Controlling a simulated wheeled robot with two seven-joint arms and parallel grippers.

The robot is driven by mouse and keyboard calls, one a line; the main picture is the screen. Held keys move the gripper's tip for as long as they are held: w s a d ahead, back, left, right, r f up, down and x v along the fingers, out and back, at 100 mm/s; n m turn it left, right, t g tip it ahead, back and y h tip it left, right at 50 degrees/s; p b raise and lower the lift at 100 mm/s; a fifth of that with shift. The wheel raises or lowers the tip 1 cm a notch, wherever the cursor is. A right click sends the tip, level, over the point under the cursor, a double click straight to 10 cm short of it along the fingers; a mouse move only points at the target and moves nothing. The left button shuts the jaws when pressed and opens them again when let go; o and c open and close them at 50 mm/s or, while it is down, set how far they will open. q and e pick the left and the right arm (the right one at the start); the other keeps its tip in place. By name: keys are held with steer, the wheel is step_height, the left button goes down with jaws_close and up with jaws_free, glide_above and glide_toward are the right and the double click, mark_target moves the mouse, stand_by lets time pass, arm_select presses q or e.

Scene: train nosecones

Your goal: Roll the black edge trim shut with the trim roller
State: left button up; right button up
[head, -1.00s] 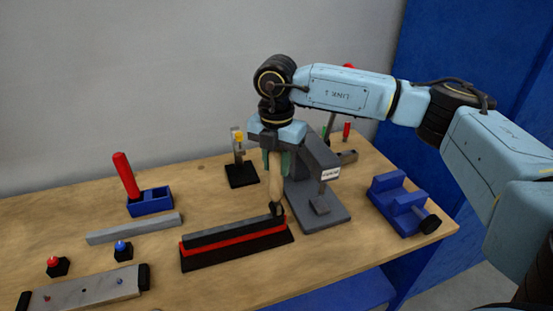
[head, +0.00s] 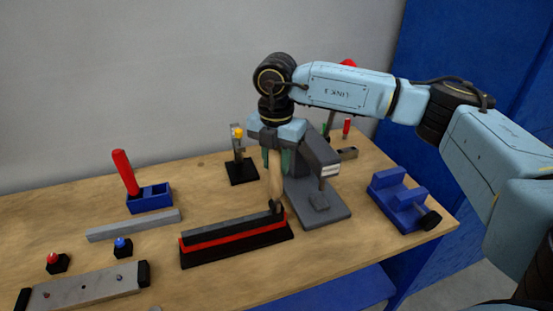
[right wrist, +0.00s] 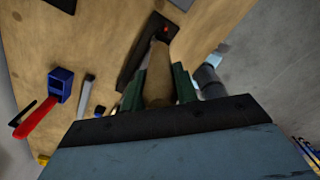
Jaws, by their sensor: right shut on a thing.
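The black edge trim (head: 232,228) lies along a red strip (head: 235,239) on a black base, in the middle of the table's front part. My right gripper (head: 277,160) is above the trim's right end and shut on the wooden handle of the trim roller (head: 276,182). The roller stands nearly upright, its dark wheel down at the trim's right end; I cannot tell whether it presses on it. In the right wrist view the handle (right wrist: 158,75) sits between the green fingers, with the dark trim base (right wrist: 143,50) beyond. My left gripper is not in view.
A grey press-like stand (head: 318,205) is close to the right of the roller. A blue fixture (head: 400,203) stands at the right table edge. A blue holder (head: 150,198) with a red handle, a grey bar (head: 134,225) and two buttons are at left.

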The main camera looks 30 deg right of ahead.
steer(key=shift+a, duration=0.2)
steer(key=shift+w+a, duration=0.25)
steer(key=shift+a, duration=1.15)
steer(key=shift+w+a, duration=0.2)
steer(key=shift+a, duration=0.4)
steer(key=shift+w+a, duration=0.2)
steer(key=shift+a, duration=0.4)
steer(key=a, duration=0.2)
steer(key=shift+w+a, duration=0.35)
steer(key=shift+a, duration=0.1)
